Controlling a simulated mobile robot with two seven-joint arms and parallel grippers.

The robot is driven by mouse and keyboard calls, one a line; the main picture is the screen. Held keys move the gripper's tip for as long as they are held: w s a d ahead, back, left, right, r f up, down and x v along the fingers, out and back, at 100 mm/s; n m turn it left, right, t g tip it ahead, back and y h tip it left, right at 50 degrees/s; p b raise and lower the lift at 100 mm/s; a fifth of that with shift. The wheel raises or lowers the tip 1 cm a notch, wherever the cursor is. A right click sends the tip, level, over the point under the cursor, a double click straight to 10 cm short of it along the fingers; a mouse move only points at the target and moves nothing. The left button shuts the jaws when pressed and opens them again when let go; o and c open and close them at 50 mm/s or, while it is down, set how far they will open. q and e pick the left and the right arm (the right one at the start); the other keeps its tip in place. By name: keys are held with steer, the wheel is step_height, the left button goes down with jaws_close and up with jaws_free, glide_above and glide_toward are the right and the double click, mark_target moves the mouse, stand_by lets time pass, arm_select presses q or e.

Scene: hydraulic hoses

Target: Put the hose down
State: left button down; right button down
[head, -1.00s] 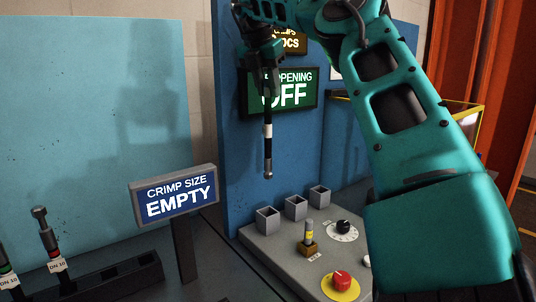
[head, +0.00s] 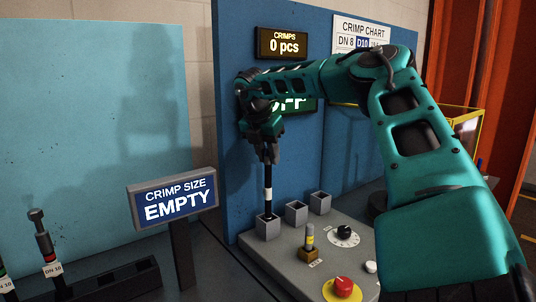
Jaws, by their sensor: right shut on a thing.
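My right gripper (head: 267,158) is shut on the upper end of a black hose (head: 268,178) with a white band. The hose hangs upright. Its lower end is at the mouth of the leftmost of three small grey square holders (head: 267,228) on the grey control panel; I cannot tell how deep it reaches inside. The middle holder (head: 297,212) and the right holder (head: 320,202) look empty. My left gripper is not in view.
A sign (head: 175,199) reading "CRIMP SIZE EMPTY" stands left of the panel. A rack (head: 110,281) with hoses labelled DN 10 is at lower left. The panel carries a red button (head: 343,287), a dial (head: 343,232) and a yellow-topped lever (head: 310,238). A blue wall (head: 240,60) rises behind.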

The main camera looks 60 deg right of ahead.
steer(key=shift+f, duration=0.15)
steer(key=c, duration=0.9)
jaws_free()
steer(key=shift+o, duration=0.2)
steer(key=v, duration=1.2)
steer(key=shift+a, duration=0.1)
